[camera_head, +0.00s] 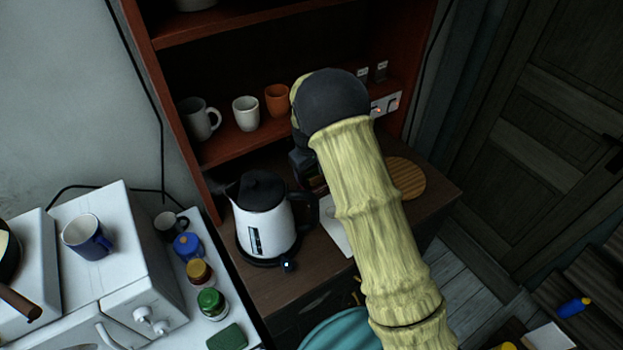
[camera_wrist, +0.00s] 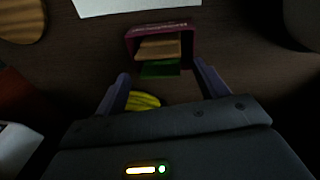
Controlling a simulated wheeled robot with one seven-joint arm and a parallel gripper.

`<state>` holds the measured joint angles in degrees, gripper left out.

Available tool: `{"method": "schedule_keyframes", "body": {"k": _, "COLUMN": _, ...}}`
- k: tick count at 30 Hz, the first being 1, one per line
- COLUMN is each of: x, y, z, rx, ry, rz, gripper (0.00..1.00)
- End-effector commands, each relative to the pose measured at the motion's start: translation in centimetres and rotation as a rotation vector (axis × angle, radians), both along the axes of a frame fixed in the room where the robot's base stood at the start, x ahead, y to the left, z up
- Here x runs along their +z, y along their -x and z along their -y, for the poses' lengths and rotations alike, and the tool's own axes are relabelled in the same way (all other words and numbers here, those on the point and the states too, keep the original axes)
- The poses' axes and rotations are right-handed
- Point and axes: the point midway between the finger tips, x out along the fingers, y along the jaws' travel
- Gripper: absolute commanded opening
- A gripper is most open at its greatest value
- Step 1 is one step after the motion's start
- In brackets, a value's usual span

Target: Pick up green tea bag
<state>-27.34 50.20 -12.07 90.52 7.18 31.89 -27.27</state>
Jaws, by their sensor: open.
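A green tea bag (camera_wrist: 158,71) lies at the open front of a dark red box (camera_wrist: 190,40) in the wrist view. Tan packets (camera_wrist: 158,49) lie just behind it in the box. My gripper (camera_wrist: 161,72) is open, with one finger on each side of the green tea bag and a gap to both. Nothing shows held between the fingers. In the head view my arm hides the box and the tea bag, and most of my gripper.
A white kettle (camera_head: 265,222) stands left of my arm on the dark counter. A round wooden board (camera_head: 405,178) and a white sheet (camera_head: 337,228) lie nearby. Mugs (camera_head: 246,113) stand on the shelf above. A yellow ribbed thing (camera_wrist: 143,100) shows beneath my gripper, partly hidden.

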Motion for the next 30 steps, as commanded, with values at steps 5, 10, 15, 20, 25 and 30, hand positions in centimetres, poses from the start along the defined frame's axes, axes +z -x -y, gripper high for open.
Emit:
{"method": "schedule_keyframes", "body": {"k": 5, "x": 0.01, "y": 0.01, "z": -0.02, "rx": 0.000, "ry": 0.000, "rz": 0.000, "gripper": 0.72}}
{"method": "schedule_keyframes", "body": {"k": 10, "x": 0.02, "y": 0.02, "z": -0.02, "rx": 0.000, "ry": 0.000, "rz": 0.000, "gripper": 0.72}}
{"method": "schedule_keyframes", "body": {"k": 15, "x": 0.03, "y": 0.03, "z": -0.01, "rx": 0.000, "ry": 0.000, "rz": 0.000, "gripper": 0.53}}
{"method": "schedule_keyframes", "body": {"k": 20, "x": 0.04, "y": 0.03, "z": -0.01, "rx": 0.000, "ry": 0.000, "rz": 0.000, "gripper": 0.43}}
{"method": "schedule_keyframes", "body": {"k": 25, "x": 0.04, "y": 0.03, "z": -0.01, "rx": 0.000, "ry": 0.000, "rz": 0.000, "gripper": 0.42}}
{"method": "schedule_keyframes", "body": {"k": 30, "x": 0.05, "y": 0.05, "z": 0.00, "rx": -0.001, "ry": 0.000, "rz": 0.000, "gripper": 0.42}}
